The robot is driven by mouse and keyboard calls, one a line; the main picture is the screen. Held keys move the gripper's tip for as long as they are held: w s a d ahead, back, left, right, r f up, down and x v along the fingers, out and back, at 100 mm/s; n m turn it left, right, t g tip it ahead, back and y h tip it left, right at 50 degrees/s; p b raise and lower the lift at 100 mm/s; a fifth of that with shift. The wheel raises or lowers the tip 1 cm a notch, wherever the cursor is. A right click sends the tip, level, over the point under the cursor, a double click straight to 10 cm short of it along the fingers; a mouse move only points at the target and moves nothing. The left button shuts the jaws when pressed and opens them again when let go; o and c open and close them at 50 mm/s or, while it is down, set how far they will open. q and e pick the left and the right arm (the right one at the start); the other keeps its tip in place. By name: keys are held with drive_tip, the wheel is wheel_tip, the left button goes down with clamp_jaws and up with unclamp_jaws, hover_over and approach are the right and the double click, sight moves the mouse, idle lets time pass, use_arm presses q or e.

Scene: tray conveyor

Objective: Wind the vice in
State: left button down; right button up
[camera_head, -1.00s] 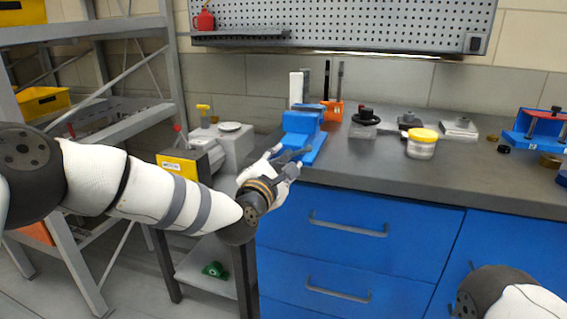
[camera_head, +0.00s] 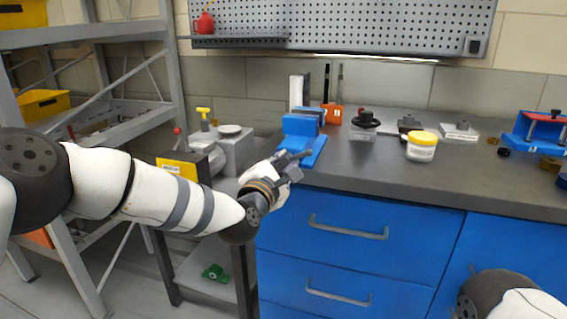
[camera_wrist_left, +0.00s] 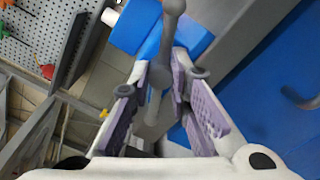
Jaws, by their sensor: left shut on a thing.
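The blue vice (camera_head: 300,125) stands at the left end of the grey workbench, its base projecting toward the bench's front edge. In the left wrist view its blue body (camera_wrist_left: 140,28) is at the top, past the fingertips. A grey vice handle (camera_wrist_left: 173,25) with a rounded end runs down between the fingers there. My left gripper (camera_head: 292,164) is at the front of the vice and shut on the handle. Its purple-padded fingers show on both sides of the bar in the wrist view (camera_wrist_left: 160,85). Only part of my right arm shows at lower right; its gripper is out of view.
A white tub with a yellow lid (camera_head: 421,146) and small fixtures (camera_head: 364,122) stand on the bench. A blue stand (camera_head: 540,130) is at the right. A grey machine (camera_head: 234,148) is left of the vice. Blue drawers (camera_head: 340,255) lie below. The front middle bench top is clear.

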use_arm(q)
drive_tip(key=m, duration=0.6)
drive_tip(key=shift+m+p, duration=0.3)
drive_tip(key=shift+p, duration=0.05)
drive_tip(key=m, duration=0.3)
drive_tip(key=shift+m, duration=0.4)
drive_tip(key=shift+m+p, duration=0.4)
drive_tip(key=shift+m, duration=1)
use_arm(e)
drive_tip(key=shift+w+r+t, duration=0.3)
drive_tip(key=shift+w+r, duration=0.45)
drive_tip(key=shift+r, duration=0.1)
use_arm(q)
drive_tip(key=c, duration=1.5)
unclamp_jaws()
drive_tip(key=v, duration=1.2)
use_arm(e)
drive_tip(key=shift+c, duration=0.2)
